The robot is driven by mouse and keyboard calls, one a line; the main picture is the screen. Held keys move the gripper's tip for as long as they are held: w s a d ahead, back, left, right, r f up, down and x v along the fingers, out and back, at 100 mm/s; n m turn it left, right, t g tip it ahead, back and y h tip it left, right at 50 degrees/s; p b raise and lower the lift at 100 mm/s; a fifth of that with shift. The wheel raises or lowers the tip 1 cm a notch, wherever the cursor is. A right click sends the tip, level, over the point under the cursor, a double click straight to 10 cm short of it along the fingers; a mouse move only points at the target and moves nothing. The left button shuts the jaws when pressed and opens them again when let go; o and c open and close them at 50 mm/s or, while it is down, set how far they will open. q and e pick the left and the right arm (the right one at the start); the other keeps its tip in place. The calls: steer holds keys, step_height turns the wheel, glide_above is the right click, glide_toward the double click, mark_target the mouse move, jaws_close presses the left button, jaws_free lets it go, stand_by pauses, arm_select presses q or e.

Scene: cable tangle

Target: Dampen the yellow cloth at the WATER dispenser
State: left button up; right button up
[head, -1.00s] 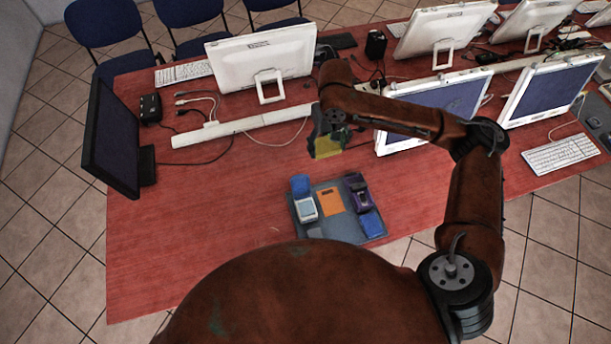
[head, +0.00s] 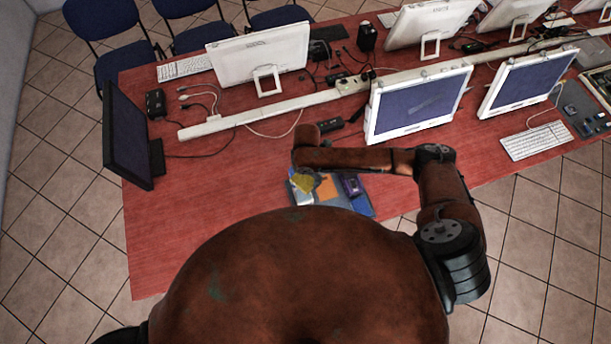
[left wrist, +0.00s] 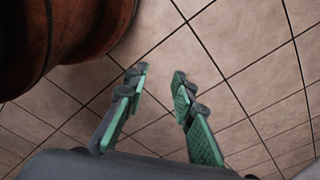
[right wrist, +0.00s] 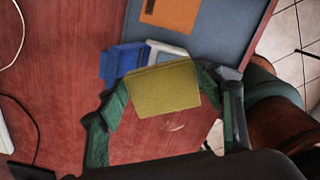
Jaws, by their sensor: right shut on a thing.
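The yellow cloth (right wrist: 162,88) is pinched between the fingertips of my right gripper (right wrist: 160,82), which also shows in the head view (head: 303,172). The cloth (head: 302,183) is over the left part of a grey-blue tray (right wrist: 222,40). In the right wrist view, a white-and-blue dispenser (right wrist: 164,52) lies just beyond the cloth and is partly hidden by it. I cannot read a label on it. A purple-and-dark dispenser (head: 350,185) with a blue part stands at the tray's right side. My left gripper (left wrist: 159,76) is open and empty above floor tiles.
An orange sheet (right wrist: 170,12) lies on the tray. The red table (head: 230,230) is clear left of the tray. Monitors (head: 420,103) and a white cable duct (head: 270,112) stand behind. A black monitor (head: 132,130) stands at the left edge.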

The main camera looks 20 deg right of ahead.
mark_target(306, 186)
steer(key=shift+s+a+f+n, duration=0.15)
steer(key=shift+s+a+n, duration=0.15)
steer(key=shift+n, duration=0.3)
steer(key=shift+s+f+n+p, duration=0.15)
steer(key=shift+s+n+p, duration=0.1)
steer(key=shift+n+p, duration=0.15)
steer(key=shift+s+a+f, duration=0.1)
steer(key=shift+f, duration=0.05)
steer(key=shift+f+b, duration=0.35)
steer(key=shift+b, duration=0.05)
step_height(306, 186, down, 4)
steer(key=b, duration=0.5)
steer(key=shift+f, duration=0.2)
steer(key=shift+f+b, duration=0.5)
steer(key=shift+b, duration=0.2)
arm_select(q)
step_height(306, 186, down, 6)
steer(key=s, duration=0.2)
steer(key=shift+s, duration=0.15)
steer(key=shift+f, duration=0.2)
arm_select(e)
steer(key=shift+f, duration=0.45)
